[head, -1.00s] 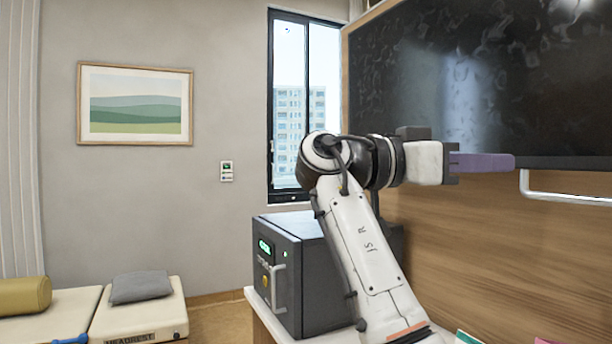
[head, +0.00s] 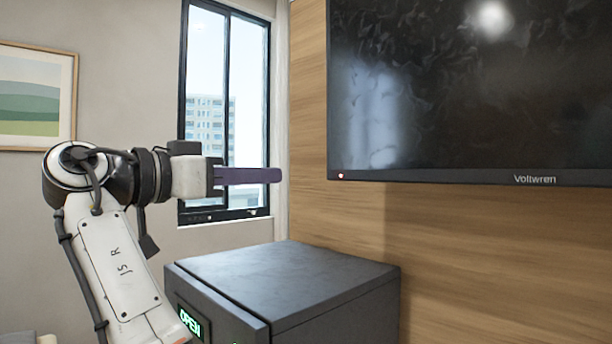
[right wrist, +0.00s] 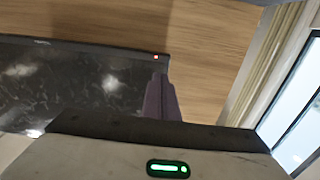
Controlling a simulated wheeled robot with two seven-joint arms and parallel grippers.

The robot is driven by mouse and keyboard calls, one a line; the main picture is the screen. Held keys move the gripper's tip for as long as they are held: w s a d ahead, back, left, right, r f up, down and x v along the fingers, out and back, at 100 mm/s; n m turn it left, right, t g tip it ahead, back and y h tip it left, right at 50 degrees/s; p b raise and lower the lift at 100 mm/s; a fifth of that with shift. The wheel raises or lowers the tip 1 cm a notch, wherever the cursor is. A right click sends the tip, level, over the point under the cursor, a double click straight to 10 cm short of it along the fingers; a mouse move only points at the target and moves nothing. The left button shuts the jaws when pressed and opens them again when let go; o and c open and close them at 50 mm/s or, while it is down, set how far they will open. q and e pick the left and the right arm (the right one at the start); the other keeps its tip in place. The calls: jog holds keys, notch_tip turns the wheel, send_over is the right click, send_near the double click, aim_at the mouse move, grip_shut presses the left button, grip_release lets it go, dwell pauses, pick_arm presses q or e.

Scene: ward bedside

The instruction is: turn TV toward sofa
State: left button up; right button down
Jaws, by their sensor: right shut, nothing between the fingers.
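The TV (head: 460,110) is a large dark screen in front of a wood-panelled wall, cut off by the top and right edges of the head view. Its lower bezel carries the name Voltwren and a small red light at the left corner. The TV also shows upside down in the right wrist view (right wrist: 75,90). My right gripper (head: 274,176) has purple fingers, shut and empty. In the head view they point right, left of the TV's lower left corner with a gap in the picture. In the wrist view the fingertips (right wrist: 159,79) appear beside that corner; contact cannot be told. No sofa shows.
A dark grey cabinet (head: 290,275) with a green OPEN display stands below the gripper. Behind are a window (head: 222,110) and a framed landscape picture (head: 35,98). The wood panel (head: 450,240) below the TV is bare.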

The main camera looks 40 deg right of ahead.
aim_at(336, 174)
pick_arm(q)
jog(key=shift+s, duration=0.1)
pick_arm(e)
jog(key=shift+a, duration=0.1)
pick_arm(q)
jog(key=shift+w+f+b, duration=0.25)
jog(key=shift+w+b, duration=0.05)
jog(key=shift+b, duration=0.25)
pick_arm(e)
jog(key=d, duration=0.4)
jog(key=w+d, duration=0.1)
jog(key=d, duration=0.9)
jog(key=shift+w, duration=0.2)
